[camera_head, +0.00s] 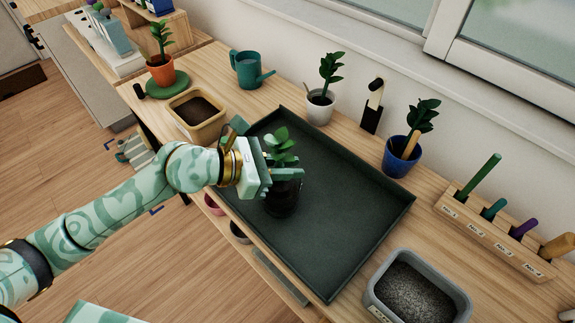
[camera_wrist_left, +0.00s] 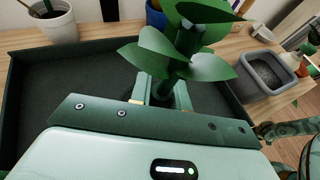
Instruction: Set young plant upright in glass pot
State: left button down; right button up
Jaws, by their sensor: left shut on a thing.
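The young plant (camera_head: 281,143) has broad green leaves and stands roughly upright over the left part of the dark tray. My left gripper (camera_head: 284,172) is shut on its stem; the leaves and stem (camera_wrist_left: 183,60) also show close up in the left wrist view. The glass pot (camera_head: 282,200) looks dark and stands on the tray directly below the gripper. The fingers hide the plant's lower end and part of the pot's rim, so I cannot tell how deep the plant sits in it. My right gripper is not in view.
The dark tray (camera_head: 345,230) is otherwise bare. Around it stand a tan soil tub (camera_head: 194,127), a teal watering can (camera_head: 246,70), a white potted plant (camera_head: 319,108), a blue potted plant (camera_head: 400,160), a tool rack (camera_head: 500,240) and a grey gravel tub (camera_head: 375,293).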

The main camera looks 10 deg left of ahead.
pick_arm(q)
jog(key=shift+f, duration=0.45)
jog(key=c, duration=1.3)
grip_release()
jog(key=shift+r, duration=0.2)
jog(key=v, duration=1.2)
jog(key=shift+r+p, duration=0.3)
jog(key=shift+p, duration=0.1)
jog(key=shift+a, duration=0.1)
